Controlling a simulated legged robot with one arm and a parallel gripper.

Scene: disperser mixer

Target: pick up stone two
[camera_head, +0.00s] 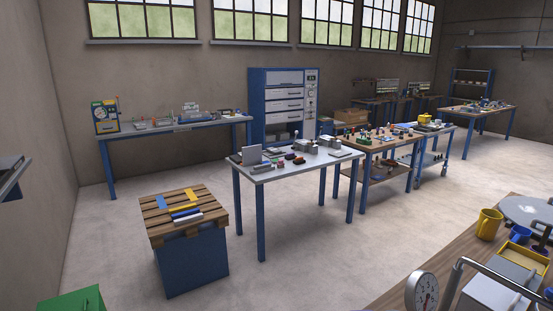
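No object can be told for certain as stone two at this size. A slatted wooden top on a blue base (192,265) stands at the front left in the head view. On it lie a light grey bar (188,219), a blue bar (185,212) and a yellow piece (184,201). Another blue strip (163,202) lies to their left. Which of these, if any, is a stone cannot be told. My gripper is not in view, so its state and what it may hold do not show.
A grey table (264,175) with small items stands behind the slatted top. A wooden-topped table (405,152) is farther right. A blue cabinet (283,104) stands behind. A bench with a yellow mug (488,223) and dial gauge (422,291) fills the lower right. Pale floor (300,260) lies open between.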

